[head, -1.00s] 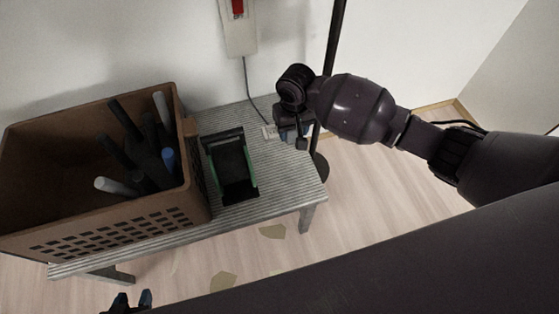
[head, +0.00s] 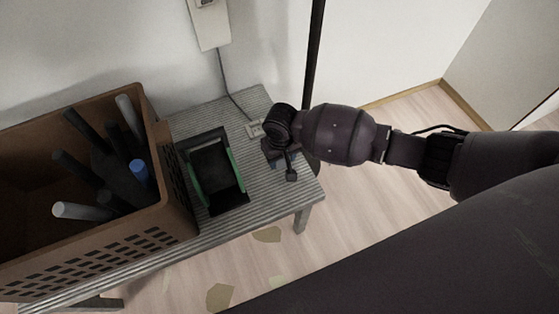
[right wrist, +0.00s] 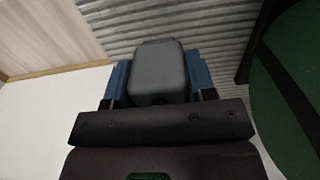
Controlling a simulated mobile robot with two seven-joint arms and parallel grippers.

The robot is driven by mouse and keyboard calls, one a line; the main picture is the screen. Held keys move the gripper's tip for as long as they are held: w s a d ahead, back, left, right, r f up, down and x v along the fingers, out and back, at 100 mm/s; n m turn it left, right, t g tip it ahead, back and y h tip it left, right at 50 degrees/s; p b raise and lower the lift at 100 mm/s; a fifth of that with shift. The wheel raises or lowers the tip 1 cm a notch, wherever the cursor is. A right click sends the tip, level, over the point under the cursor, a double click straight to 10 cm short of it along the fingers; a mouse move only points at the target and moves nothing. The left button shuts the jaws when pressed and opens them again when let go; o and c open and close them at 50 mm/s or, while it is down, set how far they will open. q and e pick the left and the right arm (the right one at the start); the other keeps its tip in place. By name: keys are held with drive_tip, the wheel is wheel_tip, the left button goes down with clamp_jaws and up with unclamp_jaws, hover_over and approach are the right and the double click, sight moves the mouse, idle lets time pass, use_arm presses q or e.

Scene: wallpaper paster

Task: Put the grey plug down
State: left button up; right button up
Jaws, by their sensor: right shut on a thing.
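My right gripper (head: 280,160) is over the right end of the grey ribbed bench (head: 262,190) in the head view. In the right wrist view the grey plug (right wrist: 158,72) sits between its blue fingers (right wrist: 160,88), which are shut on it. The ribbed bench top shows behind the plug; I cannot tell whether the plug touches it. In the head view my gripper and wrist mostly hide the plug. My left gripper is not in view.
A brown crate (head: 120,240) with several rolls stands on the bench at left. A black and green tray (head: 212,172) lies beside it. A black pole (head: 314,60) stands behind my gripper.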

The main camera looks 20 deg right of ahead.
sight(281, 163)
wheel_tip(281, 163, down, 4)
drive_tip(key=shift+r+b, duration=0.15)
drive_tip(key=shift+b, duration=0.3)
drive_tip(key=shift+r, duration=0.2)
drive_tip(key=shift+f, duration=0.15)
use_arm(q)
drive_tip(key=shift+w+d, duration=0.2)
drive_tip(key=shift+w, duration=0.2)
use_arm(e)
drive_tip(key=o, duration=1)
drive_tip(key=r+p, duration=0.2)
drive_tip(key=r, duration=0.3)
drive_tip(key=shift+w, duration=0.2)
wheel_tip(281, 163, up, 6)
drive_tip(key=shift+s+f+p, duration=0.1)
drive_tip(key=shift+s+p, duration=0.05)
drive_tip(key=shift+p, duration=0.95)
drive_tip(key=shift+s+r, duration=0.1)
drive_tip(key=shift+r, duration=0.7)
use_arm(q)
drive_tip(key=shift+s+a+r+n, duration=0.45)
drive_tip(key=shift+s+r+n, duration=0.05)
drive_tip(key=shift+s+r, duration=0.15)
